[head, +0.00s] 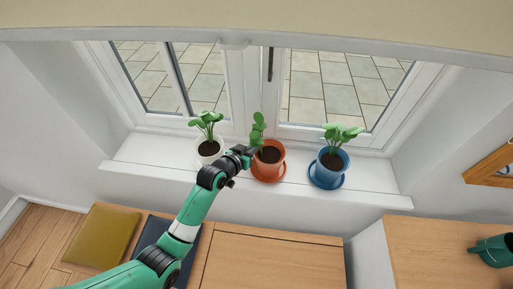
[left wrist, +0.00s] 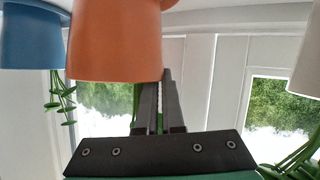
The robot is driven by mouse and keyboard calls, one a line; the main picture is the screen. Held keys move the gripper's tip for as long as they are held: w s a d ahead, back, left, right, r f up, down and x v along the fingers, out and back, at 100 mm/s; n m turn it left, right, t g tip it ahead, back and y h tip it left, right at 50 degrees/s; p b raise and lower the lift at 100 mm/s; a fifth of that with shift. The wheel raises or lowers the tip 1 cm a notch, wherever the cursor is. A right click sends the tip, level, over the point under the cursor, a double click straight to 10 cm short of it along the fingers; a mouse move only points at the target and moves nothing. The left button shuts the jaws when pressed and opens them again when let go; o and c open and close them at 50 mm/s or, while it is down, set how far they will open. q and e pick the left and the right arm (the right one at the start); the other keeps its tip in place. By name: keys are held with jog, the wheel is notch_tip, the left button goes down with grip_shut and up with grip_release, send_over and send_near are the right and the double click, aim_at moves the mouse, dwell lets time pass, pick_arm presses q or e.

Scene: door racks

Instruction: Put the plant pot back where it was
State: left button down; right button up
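Three potted plants are in a row at the window. The terracotta pot (head: 270,170) is in the middle, upright, in or just over its terracotta saucer (head: 268,180). The blue pot (head: 327,172) is on its blue saucer (head: 325,184) to the right, and the white pot (head: 207,152) is to the left. My left gripper (head: 251,151) is at the left rim of the terracotta pot. In the upside-down left wrist view, its narrowly spaced fingers (left wrist: 161,90) straddle the rim of the terracotta pot (left wrist: 115,40). My right gripper is out of view.
The white sill (head: 375,192) has free room at its right end. The window frame (head: 250,90) rises close behind the pots. A wooden surface (head: 440,245) with a green watering can (head: 492,252) is at right. An olive cushion (head: 103,235) lies lower left.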

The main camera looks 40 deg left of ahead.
pick_arm(q)
jog(key=c, duration=1)
grip_release()
jog(key=shift+c, duration=0.2)
jog(key=shift+r, duration=0.1)
jog(key=p+v, duration=0.1)
jog(key=v, duration=1.1)
jog(key=shift+p, duration=0.3)
